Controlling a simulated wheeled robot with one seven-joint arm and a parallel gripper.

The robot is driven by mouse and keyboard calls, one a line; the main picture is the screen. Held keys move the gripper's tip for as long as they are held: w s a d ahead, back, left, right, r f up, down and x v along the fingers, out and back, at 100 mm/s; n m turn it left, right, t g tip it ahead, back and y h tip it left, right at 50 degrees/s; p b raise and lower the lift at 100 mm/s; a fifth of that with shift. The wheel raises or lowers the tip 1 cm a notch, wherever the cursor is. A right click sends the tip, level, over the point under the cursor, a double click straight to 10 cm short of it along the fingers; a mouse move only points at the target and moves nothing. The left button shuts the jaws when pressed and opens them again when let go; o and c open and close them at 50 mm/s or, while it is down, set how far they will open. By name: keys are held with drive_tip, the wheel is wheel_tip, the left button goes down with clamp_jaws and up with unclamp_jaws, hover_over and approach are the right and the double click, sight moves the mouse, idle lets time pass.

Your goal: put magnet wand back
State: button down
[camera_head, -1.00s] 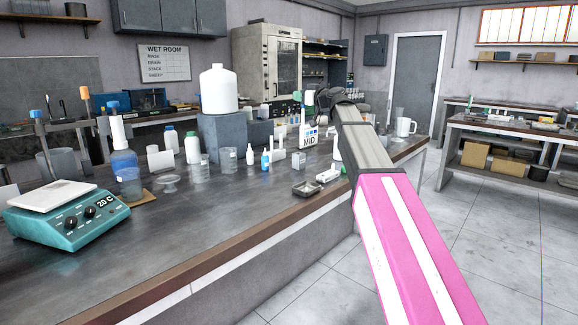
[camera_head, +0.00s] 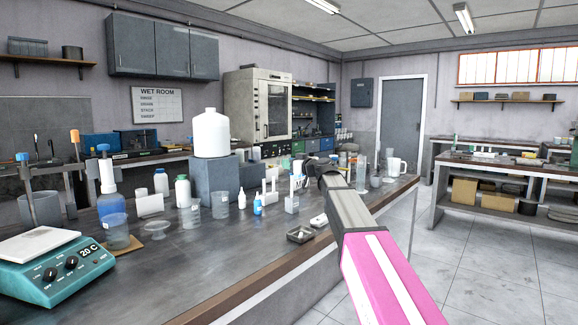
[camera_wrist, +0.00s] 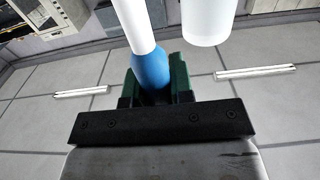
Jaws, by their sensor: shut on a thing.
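In the wrist view my gripper (camera_wrist: 154,88) is shut on a blue and white rod-like thing, which I take to be the magnet wand (camera_wrist: 151,68). Its blue part sits between the dark green fingers and its white shaft runs out of the top of the picture. In the head view my gripper is mostly hidden by my own arm, above the far right part of the bench. A small white stand (camera_head: 291,204) is on the bench just left of it. I cannot tell which thing is the wand's holder.
A white cylinder (camera_wrist: 207,20) is close beside the wand. The front middle of the bench is clear.

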drive_tip(key=shift+f, duration=0.15)
drive_tip(key=c, duration=1)
unclamp_jaws()
drive_tip(key=v, duration=1.2)
